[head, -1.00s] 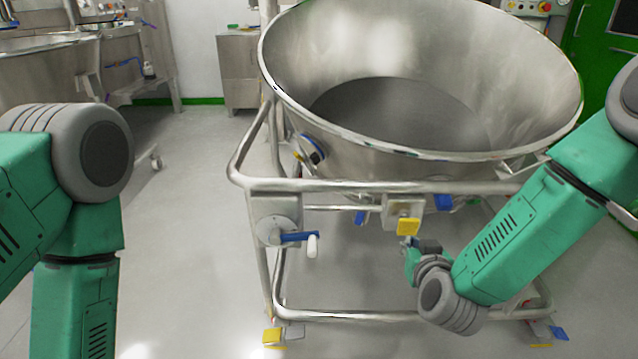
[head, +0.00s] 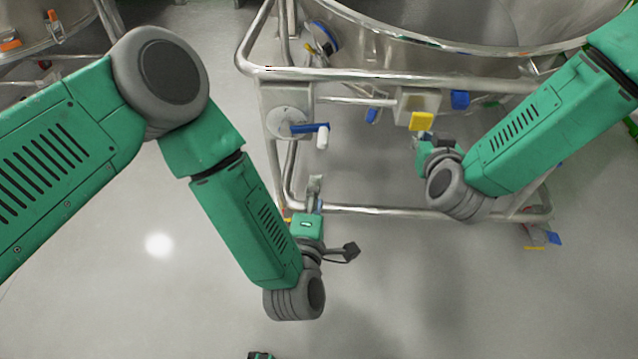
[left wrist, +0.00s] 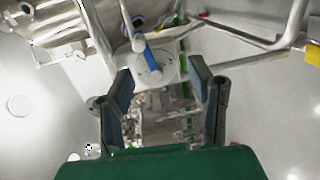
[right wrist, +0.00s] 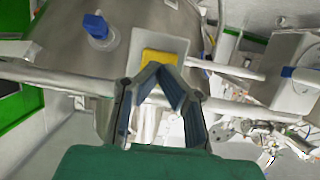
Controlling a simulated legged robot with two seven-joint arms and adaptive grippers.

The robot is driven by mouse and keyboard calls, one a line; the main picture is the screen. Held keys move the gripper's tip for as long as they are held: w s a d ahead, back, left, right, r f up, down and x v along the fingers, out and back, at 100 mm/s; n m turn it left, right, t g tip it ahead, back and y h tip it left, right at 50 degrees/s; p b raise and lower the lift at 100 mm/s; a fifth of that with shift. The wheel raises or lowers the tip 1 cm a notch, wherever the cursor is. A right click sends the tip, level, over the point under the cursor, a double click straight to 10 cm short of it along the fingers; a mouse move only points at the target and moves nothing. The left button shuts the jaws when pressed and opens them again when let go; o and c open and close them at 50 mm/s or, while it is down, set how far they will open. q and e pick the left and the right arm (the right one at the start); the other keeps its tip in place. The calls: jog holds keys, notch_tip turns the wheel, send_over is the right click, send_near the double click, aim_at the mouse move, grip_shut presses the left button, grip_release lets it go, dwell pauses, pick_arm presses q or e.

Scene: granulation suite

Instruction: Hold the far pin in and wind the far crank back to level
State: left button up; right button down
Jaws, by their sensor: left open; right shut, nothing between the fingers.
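The crank (head: 308,128) has a blue arm and a white knob on a round plate on the cart's left post. Its blue arm lies nearly level in the head view. The crank also shows in the left wrist view (left wrist: 148,50). My left gripper (head: 346,252) is open and empty, below the crank and apart from it. A yellow pin or tab (head: 421,121) sits on a steel box on the front rail. My right gripper (head: 423,142) is shut, its tips (right wrist: 156,70) over the yellow piece in the right wrist view; whether they touch it is unclear.
A blue knob (head: 460,99) sits right of the yellow piece. The steel bowl (head: 400,50) stands inside the tubular cart frame (head: 370,76). A lower rail (head: 400,212) crosses near my left gripper. The floor at the front is clear.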

aim_at(322, 147)
pick_arm(q)
jog(key=w+n, duration=0.1)
jog(key=w, duration=0.3)
jog(key=w+r, duration=0.1)
jog(key=w, duration=0.4)
jog(key=w+r+n+t+y, duration=0.1)
jog(key=w, duration=0.3)
jog(key=shift+w+d+r+n, duration=0.2)
jog(key=shift+w+d+n, duration=0.1)
jog(key=shift+s, duration=0.15)
dwell(0.6)
pick_arm(e)
jog(key=shift+w, duration=0.1)
